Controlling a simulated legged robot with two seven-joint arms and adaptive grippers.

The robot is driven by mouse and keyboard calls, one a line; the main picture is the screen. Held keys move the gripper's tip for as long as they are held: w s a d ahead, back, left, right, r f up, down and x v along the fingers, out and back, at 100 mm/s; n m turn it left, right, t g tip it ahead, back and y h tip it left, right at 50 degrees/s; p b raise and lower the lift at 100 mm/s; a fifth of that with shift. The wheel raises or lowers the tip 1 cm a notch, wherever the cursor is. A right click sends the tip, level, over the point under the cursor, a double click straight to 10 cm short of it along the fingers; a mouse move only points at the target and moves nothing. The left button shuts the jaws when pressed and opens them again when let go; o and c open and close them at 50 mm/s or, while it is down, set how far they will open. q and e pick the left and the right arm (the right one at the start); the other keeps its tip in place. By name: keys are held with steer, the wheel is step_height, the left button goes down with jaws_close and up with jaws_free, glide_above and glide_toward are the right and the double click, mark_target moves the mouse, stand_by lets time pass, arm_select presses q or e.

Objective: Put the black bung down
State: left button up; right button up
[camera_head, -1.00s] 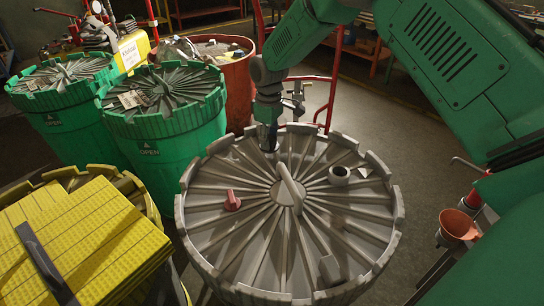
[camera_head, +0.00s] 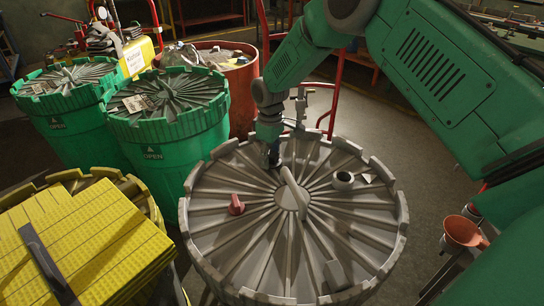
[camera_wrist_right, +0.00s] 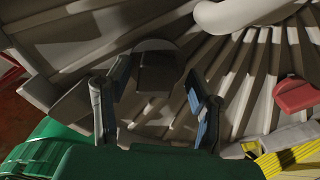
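The black bung (camera_wrist_right: 157,70) shows in the right wrist view as a dark, round-topped piece at the grey drum lid, between my right gripper's fingers. My right gripper (camera_wrist_right: 158,85) has its blue-padded fingers spread, with a narrow gap showing on each side of the bung. In the head view my right gripper (camera_head: 271,158) points down at the back left part of the grey lid (camera_head: 250,245). The bung cannot be told apart from the dark fingers there. My left gripper is not in view.
A red bung (camera_head: 236,205), a grey ring with a dark opening (camera_head: 343,180) and a raised central handle (camera_head: 292,192) are on the lid. Green drums (camera_head: 170,120) stand behind left, yellow pads (camera_head: 75,245) at front left. An orange funnel (camera_head: 462,232) is at right.

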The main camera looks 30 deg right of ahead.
mark_target(271, 154)
steer(key=shift+a+r, duration=0.2)
step_height(271, 154, up, 12)
steer(key=p, duration=0.1)
steer(key=shift+p, duration=0.4)
steer(key=shift+d+f, duration=0.1)
steer(key=shift+d, duration=0.2)
